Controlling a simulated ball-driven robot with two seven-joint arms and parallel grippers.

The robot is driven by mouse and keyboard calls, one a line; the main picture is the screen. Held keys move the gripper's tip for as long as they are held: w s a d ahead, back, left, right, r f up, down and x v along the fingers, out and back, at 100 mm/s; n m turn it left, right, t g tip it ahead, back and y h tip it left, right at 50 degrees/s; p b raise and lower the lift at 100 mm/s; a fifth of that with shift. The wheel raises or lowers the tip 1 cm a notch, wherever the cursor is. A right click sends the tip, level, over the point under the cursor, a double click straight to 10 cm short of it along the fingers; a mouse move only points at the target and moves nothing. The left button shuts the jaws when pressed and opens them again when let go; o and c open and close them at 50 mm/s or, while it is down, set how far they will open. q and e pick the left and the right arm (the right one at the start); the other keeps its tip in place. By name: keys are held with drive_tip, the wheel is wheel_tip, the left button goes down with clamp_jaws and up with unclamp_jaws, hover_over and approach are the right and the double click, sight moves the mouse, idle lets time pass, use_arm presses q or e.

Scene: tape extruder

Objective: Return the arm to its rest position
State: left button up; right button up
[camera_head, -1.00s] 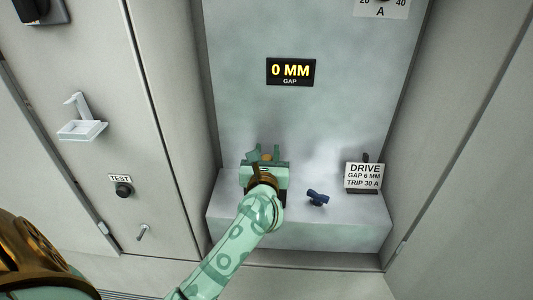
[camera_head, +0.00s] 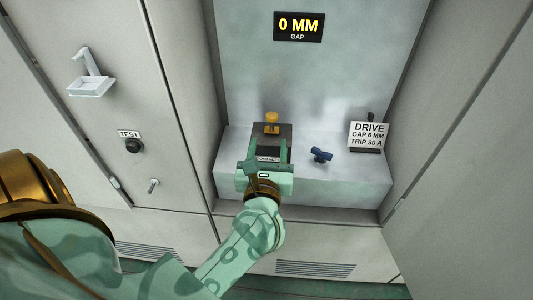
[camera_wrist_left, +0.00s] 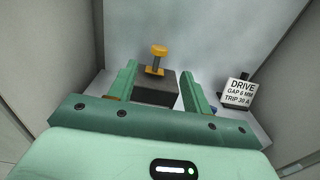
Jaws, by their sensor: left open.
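My left arm comes in from the lower left in the head view, with its green gripper (camera_head: 266,168) in front of the ledge. The gripper is open; in the left wrist view its two fingers (camera_wrist_left: 157,84) stand apart with nothing held between them. Beyond the fingers is a dark block (camera_head: 284,133) with a yellow knob (camera_head: 272,118) on a stem. The knob also shows in the left wrist view (camera_wrist_left: 159,50), clear of both fingers. The gripper hides part of the block in the head view. My right gripper does not show.
A blue knob (camera_head: 321,154) sits on the pale ledge (camera_head: 345,185), right of the gripper. A DRIVE card (camera_head: 368,135) stands farther right. The display (camera_head: 299,26) reads 0 MM. A TEST button (camera_head: 134,146), a small lever (camera_head: 153,186) and a white holder (camera_head: 91,84) are on the left panel.

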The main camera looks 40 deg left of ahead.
use_arm(q)
drive_tip(key=shift+v, duration=1.25)
